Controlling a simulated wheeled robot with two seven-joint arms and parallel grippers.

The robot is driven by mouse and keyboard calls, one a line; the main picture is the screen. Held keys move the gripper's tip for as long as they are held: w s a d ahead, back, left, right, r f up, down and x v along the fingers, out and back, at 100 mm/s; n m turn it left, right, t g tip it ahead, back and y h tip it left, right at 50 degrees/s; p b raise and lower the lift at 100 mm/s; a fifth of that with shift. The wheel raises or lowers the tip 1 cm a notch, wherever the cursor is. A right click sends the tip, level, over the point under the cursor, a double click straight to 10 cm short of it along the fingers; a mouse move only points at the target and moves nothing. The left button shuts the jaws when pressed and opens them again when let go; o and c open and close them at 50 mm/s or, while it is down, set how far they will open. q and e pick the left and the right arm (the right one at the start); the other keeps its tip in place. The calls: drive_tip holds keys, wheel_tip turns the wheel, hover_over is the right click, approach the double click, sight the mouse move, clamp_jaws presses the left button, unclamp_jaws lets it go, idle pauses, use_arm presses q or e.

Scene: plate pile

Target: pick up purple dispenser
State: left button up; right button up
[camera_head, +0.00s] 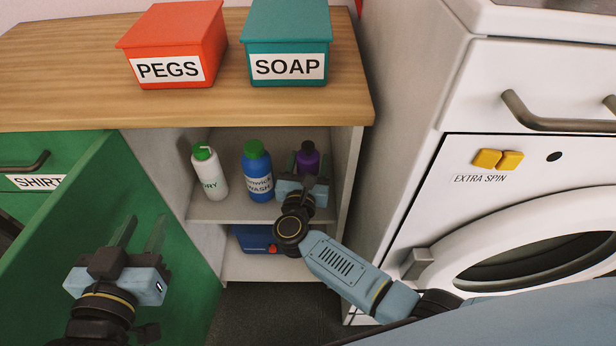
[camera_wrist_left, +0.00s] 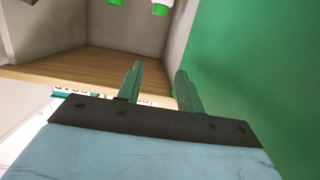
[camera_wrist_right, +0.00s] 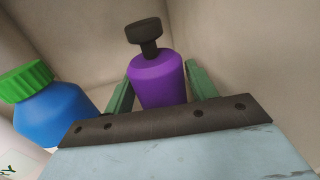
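The purple dispenser (camera_head: 307,157) has a black pump top and stands upright on the upper shelf of the open cabinet, at the right. In the right wrist view the purple dispenser (camera_wrist_right: 158,80) is between the two green fingers of my right gripper (camera_wrist_right: 158,85). The fingers are apart on either side of it, and I cannot tell whether either one touches it. In the head view my right gripper (camera_head: 306,172) reaches into the cabinet and hides the dispenser's lower part. My left gripper (camera_head: 139,234) is open and empty in front of the green door; its fingers also show in the left wrist view (camera_wrist_left: 160,90).
A blue bottle with a green cap (camera_head: 257,172) stands just left of the dispenser, and a white bottle (camera_head: 208,172) further left. A blue container (camera_head: 255,239) is on the lower shelf. The open green door (camera_head: 110,190) and a white washing machine (camera_head: 470,160) flank the cabinet.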

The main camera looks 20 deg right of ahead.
clamp_jaws()
drive_tip(key=shift+r, duration=0.2)
